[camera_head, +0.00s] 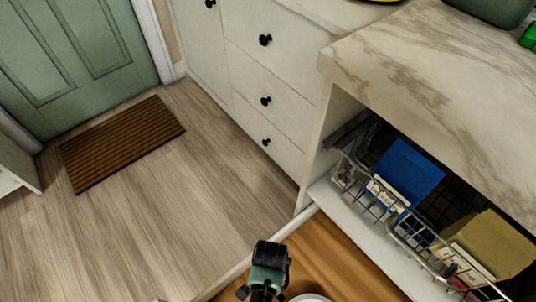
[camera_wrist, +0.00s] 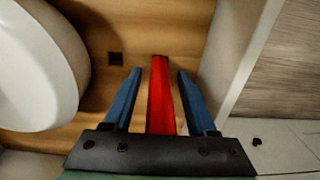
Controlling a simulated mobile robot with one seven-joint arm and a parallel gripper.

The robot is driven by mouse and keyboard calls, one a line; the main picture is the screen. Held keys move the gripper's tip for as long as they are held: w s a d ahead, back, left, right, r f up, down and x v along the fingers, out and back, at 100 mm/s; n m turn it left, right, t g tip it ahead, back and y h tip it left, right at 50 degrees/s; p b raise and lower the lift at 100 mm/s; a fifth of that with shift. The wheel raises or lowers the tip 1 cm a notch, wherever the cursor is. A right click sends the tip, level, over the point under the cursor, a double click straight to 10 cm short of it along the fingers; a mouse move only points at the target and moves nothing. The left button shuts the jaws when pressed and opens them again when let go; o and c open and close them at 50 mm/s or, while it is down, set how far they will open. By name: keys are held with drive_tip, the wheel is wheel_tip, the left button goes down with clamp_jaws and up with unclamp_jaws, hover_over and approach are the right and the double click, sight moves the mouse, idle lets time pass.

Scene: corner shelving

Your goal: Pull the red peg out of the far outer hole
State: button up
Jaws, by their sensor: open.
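In the wrist view the red peg (camera_wrist: 160,97) stands out as a long red bar between the two blue fingers of my gripper (camera_wrist: 160,72). The fingers are open, with a visible gap on each side of the peg. The peg's far end meets the wooden surface (camera_wrist: 183,30) just beyond the fingertips; its hole cannot be made out. In the head view the end of my arm is at the bottom; the peg is not visible there.
A white round object (camera_wrist: 35,70) stands close on the left in the wrist view. A pale raised edge (camera_wrist: 243,55) borders the wood on the right. In the head view, wire baskets (camera_head: 375,197) with boxes fill the open shelf under the marble counter (camera_head: 440,85).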

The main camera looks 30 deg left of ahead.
drive_tip(key=shift+s+d+f, duration=0.35)
drive_tip(key=shift+s+f, duration=0.25)
drive_tip(key=shift+s, duration=0.1)
clamp_jaws()
drive_tip(key=shift+a, duration=0.25)
idle(0.3)
drive_tip(key=shift+r, duration=0.15)
drive_tip(key=shift+w+d+r+p, duration=0.1)
drive_tip(key=shift+d+r+p, duration=0.05)
drive_tip(key=shift+r+p, duration=0.7)
drive_tip(key=shift+d+r+p, duration=0.1)
drive_tip(key=shift+r+p, duration=0.6)
drive_tip(key=shift+p, duration=0.25)
drive_tip(key=shift+w+a+r+p, duration=0.1)
drive_tip(key=shift+r+p, duration=0.7)
drive_tip(key=shift+w+a+r+p, duration=0.1)
drive_tip(key=shift+r+p, duration=0.65)
